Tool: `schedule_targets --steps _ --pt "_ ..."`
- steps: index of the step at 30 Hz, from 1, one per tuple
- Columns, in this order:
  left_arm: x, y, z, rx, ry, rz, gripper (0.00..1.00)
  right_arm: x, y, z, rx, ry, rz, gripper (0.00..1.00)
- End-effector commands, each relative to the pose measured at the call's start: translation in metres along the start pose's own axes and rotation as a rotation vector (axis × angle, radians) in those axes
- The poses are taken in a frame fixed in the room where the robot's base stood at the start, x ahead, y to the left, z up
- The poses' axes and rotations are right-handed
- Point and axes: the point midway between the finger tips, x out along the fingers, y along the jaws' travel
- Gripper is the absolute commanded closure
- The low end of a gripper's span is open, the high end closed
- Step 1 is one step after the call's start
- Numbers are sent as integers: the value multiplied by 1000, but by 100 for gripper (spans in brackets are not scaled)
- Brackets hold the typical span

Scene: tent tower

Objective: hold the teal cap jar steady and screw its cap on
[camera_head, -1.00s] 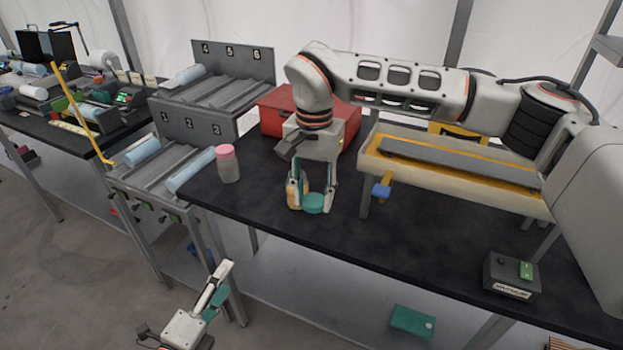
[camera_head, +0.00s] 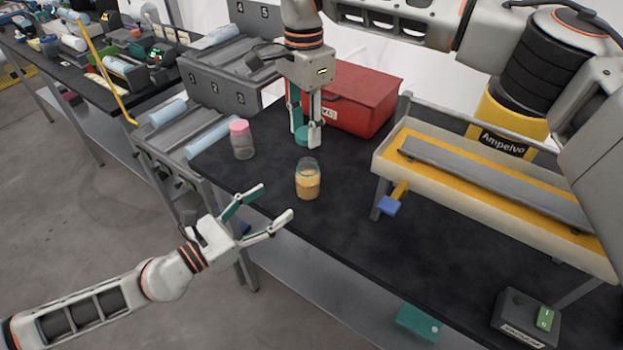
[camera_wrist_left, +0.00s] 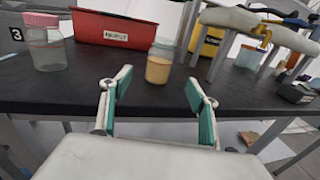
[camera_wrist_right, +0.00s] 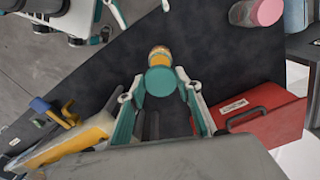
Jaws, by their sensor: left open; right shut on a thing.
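The jar (camera_head: 308,180) is clear glass with yellow-orange contents and stands upright, uncapped, on the black table. The teal cap (camera_head: 302,134) is held in my right gripper (camera_head: 307,138), which is shut on it above and behind the jar. In the right wrist view the cap (camera_wrist_right: 160,81) sits between the fingertips, with the jar (camera_wrist_right: 160,56) partly hidden beyond it. My left gripper (camera_head: 277,207) is open and empty at the table's front edge, its fingers pointing toward the jar but apart from it. In the left wrist view the jar (camera_wrist_left: 160,66) appears ahead, between the fingers.
A jar with a pink cap (camera_head: 241,140) stands left of the open jar. A red box (camera_head: 352,100) is behind. A cream trough (camera_head: 480,190) with a blue-ended handle (camera_head: 389,206) is to the right. The table (camera_head: 345,235) in front of the jar is clear.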

Motion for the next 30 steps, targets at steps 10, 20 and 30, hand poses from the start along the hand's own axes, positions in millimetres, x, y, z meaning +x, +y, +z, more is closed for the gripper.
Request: schedule_targets --steps 10,20,30 --pt "10 0 1 -5 -3 2 40 0 0 0 -1 0 0 76" --pt "65 0 2 -7 -4 1 40 0 0 0 -2 0 0 76" --pt "111 0 0 -5 -1 2 40 0 0 0 -2 0 0 76"
